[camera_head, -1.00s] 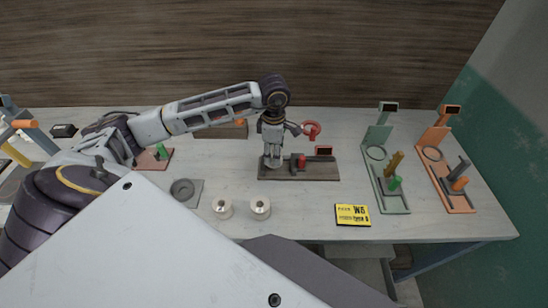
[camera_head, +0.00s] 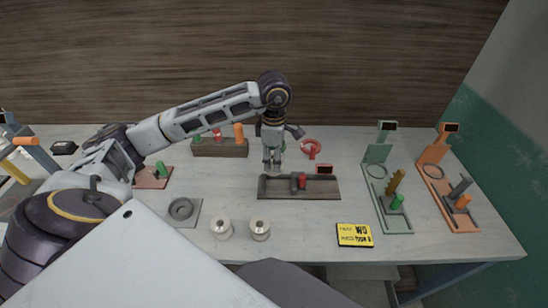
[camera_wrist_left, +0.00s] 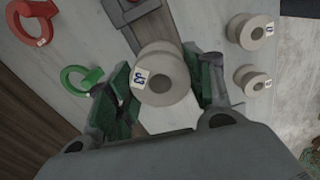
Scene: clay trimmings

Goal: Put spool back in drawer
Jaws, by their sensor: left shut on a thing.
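A pale spool (camera_wrist_left: 165,72) with a small label sits between the green-padded fingers of my left gripper (camera_wrist_left: 165,95) in the left wrist view. The gripper is shut on it. In the head view my left gripper (camera_head: 272,170) points down behind the dark wooden tray; the spool is hard to make out there. Two more pale spools stand on the table near its front edge, one at the left (camera_head: 221,228) and one beside it (camera_head: 260,228). They also show in the left wrist view (camera_wrist_left: 250,32). I cannot clearly identify a drawer. My right gripper is out of view.
The dark wooden tray (camera_head: 300,190) holds a red-ended tool. A red ring tool (camera_head: 311,147) lies behind it. Green (camera_head: 388,205) and orange (camera_head: 450,200) stands are at the right. A yellow sign (camera_head: 354,235) lies near the front edge. A peg rack (camera_head: 219,149) is at the back.

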